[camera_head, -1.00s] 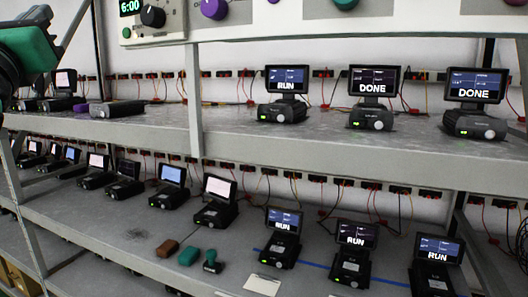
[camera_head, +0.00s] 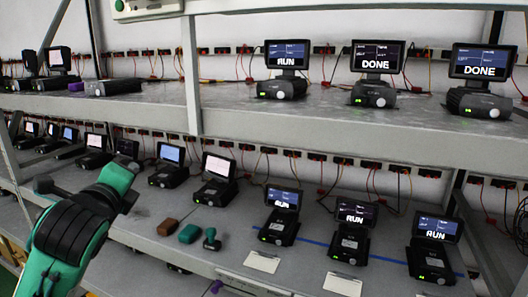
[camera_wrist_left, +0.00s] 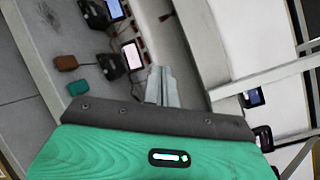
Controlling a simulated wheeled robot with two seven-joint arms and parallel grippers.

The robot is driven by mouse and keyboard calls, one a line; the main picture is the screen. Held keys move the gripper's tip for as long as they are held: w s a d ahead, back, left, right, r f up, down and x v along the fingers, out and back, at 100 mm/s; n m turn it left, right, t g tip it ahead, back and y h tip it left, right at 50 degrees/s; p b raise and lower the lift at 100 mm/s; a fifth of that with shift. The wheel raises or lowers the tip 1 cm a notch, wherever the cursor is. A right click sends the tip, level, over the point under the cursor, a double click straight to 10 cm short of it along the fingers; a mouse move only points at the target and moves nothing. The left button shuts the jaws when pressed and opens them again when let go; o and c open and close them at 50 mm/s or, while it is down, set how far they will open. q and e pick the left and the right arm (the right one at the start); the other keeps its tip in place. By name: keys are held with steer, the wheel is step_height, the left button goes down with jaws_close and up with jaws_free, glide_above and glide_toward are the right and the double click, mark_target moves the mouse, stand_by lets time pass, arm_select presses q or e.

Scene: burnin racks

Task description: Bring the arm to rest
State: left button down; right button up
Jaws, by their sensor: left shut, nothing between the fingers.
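My left arm comes in from the lower left of the head view, green and black. Its gripper (camera_head: 129,164) is in front of the lower shelf's left part, close to a small device there in the picture. In the left wrist view its grey fingers (camera_wrist_left: 161,87) are together with nothing between them, beyond the green gripper body (camera_wrist_left: 110,155). I cannot tell the exact gap to the devices behind. My right gripper is not in view.
The upper shelf (camera_head: 240,115) carries devices reading RUN and DONE. The lower shelf (camera_head: 185,222) carries more devices, a brown block (camera_head: 167,227), a teal block (camera_head: 190,233), a teal stamp-like piece (camera_head: 211,239) and white cards. A rack post (camera_head: 191,75) stands near the arm.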

arm_select(q)
steer(key=s+d+f+n+g, duration=0.1)
steer(key=s+f+n+g, duration=0.15)
steer(key=f, duration=0.75)
steer(key=s+d+f+n+g, duration=0.1)
steer(key=s+f+n+g, duration=0.2)
steer(key=f, duration=0.6)
steer(key=s+d+f+n+g, duration=0.1)
steer(key=s+f+n+g, duration=0.3)
steer(key=f, duration=0.6)
steer(key=s+d+f+n+g+h, duration=0.1)
steer(key=s+f+n+g, duration=0.4)
steer(key=s+f+n, duration=1.25)
steer(key=s+f+m+g, duration=0.1)
steer(key=s+f+m, duration=0.15)
steer(key=f, duration=1.35)
steer(key=s+f+m, duration=0.2)
steer(key=s+f, duration=0.1)
steer(key=f, duration=1.4)
steer(key=s+a+f+g, duration=0.1)
steer(key=s+a+f, duration=0.2)
steer(key=s+f, duration=1.6)
steer(key=shift+s+f, duration=0.15)
steer(key=shift+s, duration=0.1)
steer(key=shift+m+g, duration=0.25)
